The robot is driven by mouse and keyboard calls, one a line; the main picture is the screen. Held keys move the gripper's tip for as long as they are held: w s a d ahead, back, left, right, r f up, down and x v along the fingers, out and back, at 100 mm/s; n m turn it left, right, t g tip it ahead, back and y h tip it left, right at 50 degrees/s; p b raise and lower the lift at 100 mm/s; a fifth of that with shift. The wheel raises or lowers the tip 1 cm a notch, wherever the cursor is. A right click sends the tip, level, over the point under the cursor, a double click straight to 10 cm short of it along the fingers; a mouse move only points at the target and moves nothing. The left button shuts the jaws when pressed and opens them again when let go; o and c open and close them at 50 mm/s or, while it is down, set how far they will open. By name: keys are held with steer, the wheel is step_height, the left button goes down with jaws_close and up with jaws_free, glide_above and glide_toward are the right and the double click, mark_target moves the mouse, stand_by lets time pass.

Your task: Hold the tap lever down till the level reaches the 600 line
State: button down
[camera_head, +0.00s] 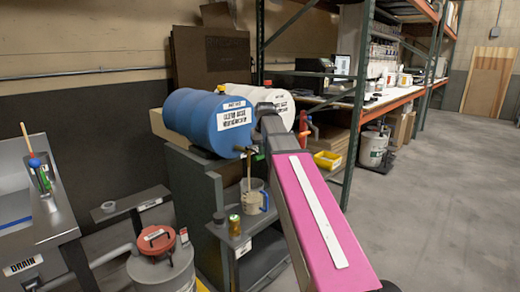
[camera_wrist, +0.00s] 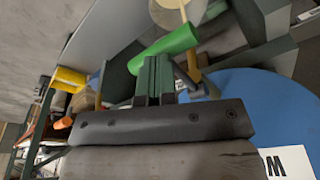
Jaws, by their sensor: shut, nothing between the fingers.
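The blue drum (camera_head: 205,118) lies on its side on a dark stand, its tap (camera_head: 246,151) at the front end. The green tap lever (camera_wrist: 165,48) lies across the tips of my gripper (camera_wrist: 155,66), whose fingers are shut together and appear to touch it. A thin tan stream (camera_head: 247,172) runs from the tap down into a clear jug (camera_head: 254,197) with a blue handle, on a small shelf. The wrist view shows the stream (camera_wrist: 188,58) and part of the jug (camera_wrist: 172,10). The jug's marks and the 600 line are too small to read.
A white drum (camera_head: 242,92) lies beside the blue one. A small brass-coloured can (camera_head: 235,226) stands left of the jug on the shelf. A red-lidded bin (camera_head: 160,245) and a sink (camera_head: 35,225) are at left.

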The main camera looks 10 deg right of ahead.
steer(key=shift+r, duration=1.3)
steer(key=shift+r, duration=2.5)
steer(key=shift+f, duration=1.3)
steer(key=shift+f, duration=1.8)
stand_by(1.1)
